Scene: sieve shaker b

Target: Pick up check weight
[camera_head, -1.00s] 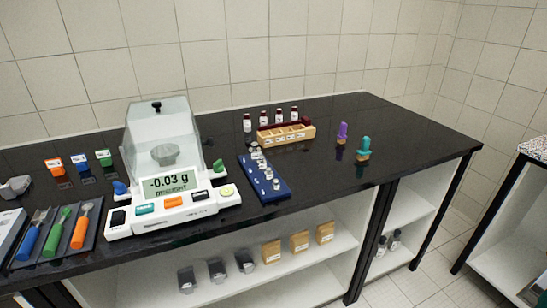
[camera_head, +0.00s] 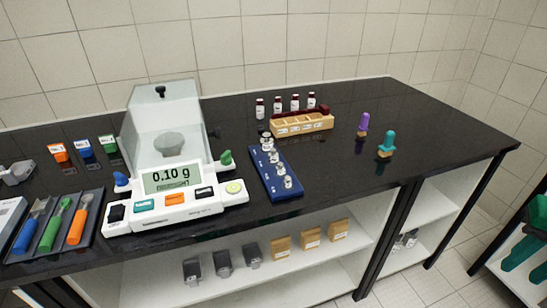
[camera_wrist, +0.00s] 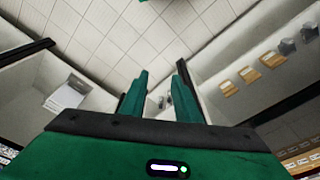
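Several silver check weights (camera_head: 280,168) stand in a row on a blue weight tray (camera_head: 286,193), right of the balance. Which one the task means cannot be told. My gripper (camera_wrist: 161,72) shows in the wrist view as two green fingers spread apart with nothing between them. It points towards the shelves and tiled floor, and no weight is in that view. In the head view, a green part at the right edge looks like my gripper (camera_head: 526,245), far right of the weights and partly cut off.
A balance (camera_head: 172,203) with a clear cover stands left of the tray and reads 0.10 g. A wooden vial rack (camera_head: 303,126) stands behind the tray. Purple (camera_head: 363,124) and teal (camera_head: 386,143) handled items stand to the right. The counter's right end is clear.

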